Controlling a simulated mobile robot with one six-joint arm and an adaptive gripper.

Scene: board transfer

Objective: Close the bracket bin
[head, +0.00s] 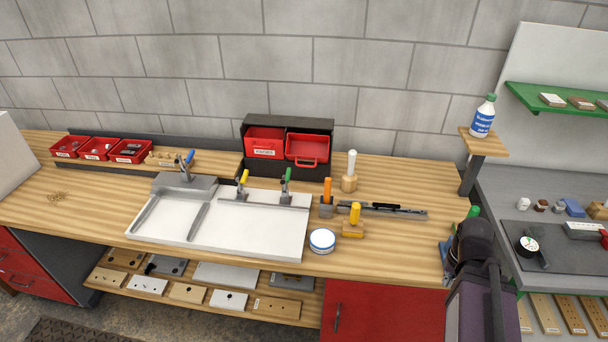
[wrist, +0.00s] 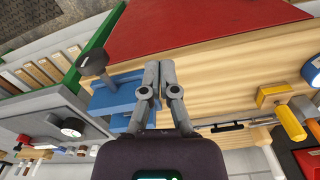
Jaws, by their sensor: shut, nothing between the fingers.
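A dark bin cabinet (head: 325,125) stands against the wall at the back middle of the bench, holding two red bins. The left bin (head: 264,144) has a white label too small to read surely. The right bin (head: 307,149) appears to stick out further, with its handle at the front; I cannot tell from its label which is the bracket bin. My gripper (wrist: 159,66) is shut and empty in the wrist view, over the bench's front edge beside a blue vise (wrist: 113,98). In the head view my arm hides the fingers at the right, far from the cabinet.
A white tray (head: 262,236) with toggle clamps lies before the cabinet. A bottle (head: 483,117) stands on a raised wooden stand (head: 484,146).

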